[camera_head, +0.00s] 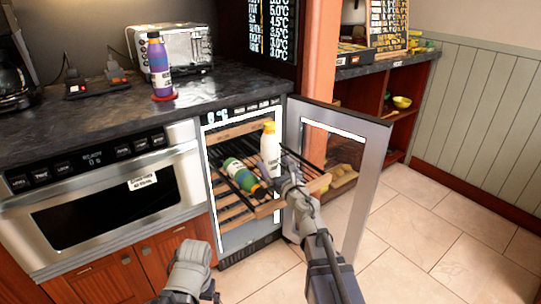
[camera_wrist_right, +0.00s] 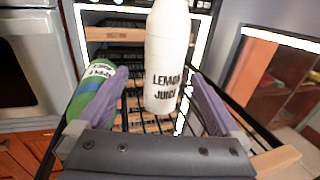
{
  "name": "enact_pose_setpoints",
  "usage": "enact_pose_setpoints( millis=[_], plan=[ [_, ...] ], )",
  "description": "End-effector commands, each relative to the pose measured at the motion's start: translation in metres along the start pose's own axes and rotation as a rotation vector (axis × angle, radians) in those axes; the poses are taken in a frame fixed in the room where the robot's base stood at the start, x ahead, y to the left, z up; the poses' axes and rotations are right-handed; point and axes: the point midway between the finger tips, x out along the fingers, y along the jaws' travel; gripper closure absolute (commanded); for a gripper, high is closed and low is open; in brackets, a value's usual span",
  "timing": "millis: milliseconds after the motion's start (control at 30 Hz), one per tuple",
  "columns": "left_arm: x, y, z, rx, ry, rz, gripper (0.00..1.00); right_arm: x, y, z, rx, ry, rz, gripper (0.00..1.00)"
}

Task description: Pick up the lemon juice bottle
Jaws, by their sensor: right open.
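The lemon juice bottle (camera_head: 269,152) is white with a yellowish cap and stands upright on the pulled-out wire rack of the open cooler. In the right wrist view the bottle (camera_wrist_right: 165,62), lettered "LEMON JUICE", shows between the two finger lines, its cap cut off by the top edge. My right gripper (camera_head: 273,178) is open beside the bottle; in the wrist view its fingers (camera_wrist_right: 160,100) are apart, with the bottle ahead of or between them. I cannot tell whether they touch it. Part of my left arm shows at the bottom of the head view; its fingers are not clear.
The cooler's glass door (camera_head: 372,170) stands open to the right. A purple bottle (camera_head: 158,66) and a toaster (camera_head: 185,46) stand on the counter (camera_head: 95,112). Floor is free at right.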

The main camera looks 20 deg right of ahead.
Motion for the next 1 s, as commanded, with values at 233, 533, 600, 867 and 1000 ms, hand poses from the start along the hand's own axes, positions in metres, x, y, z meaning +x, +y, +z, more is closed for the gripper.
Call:
enact_pose_setpoints(
  millis=[233, 533, 600, 867, 1000],
  plan=[
    [0.000, 0.000, 0.000, 0.000, 0.000, 0.000, 0.00, 0.019, -0.001, 0.000, 0.003, 0.000, -0.002, 0.00],
    [0.000, 0.000, 0.000, 0.000, 0.000, 0.000, 0.00, 0.045, -0.006, 0.000, 0.004, 0.000, -0.002, 0.00],
    [0.000, 0.000, 0.000, 0.000, 0.000, 0.000, 0.00, 0.056, -0.008, 0.000, 0.004, -0.001, -0.001, 0.00],
    [0.000, 0.000, 0.000, 0.000, 0.000, 0.000, 0.00, 0.071, -0.006, 0.000, 0.004, 0.000, -0.001, 0.00],
    [0.000, 0.000, 0.000, 0.000, 0.000, 0.000, 0.00, 0.070, -0.006, 0.000, 0.004, 0.000, -0.001, 0.03]
  ],
)
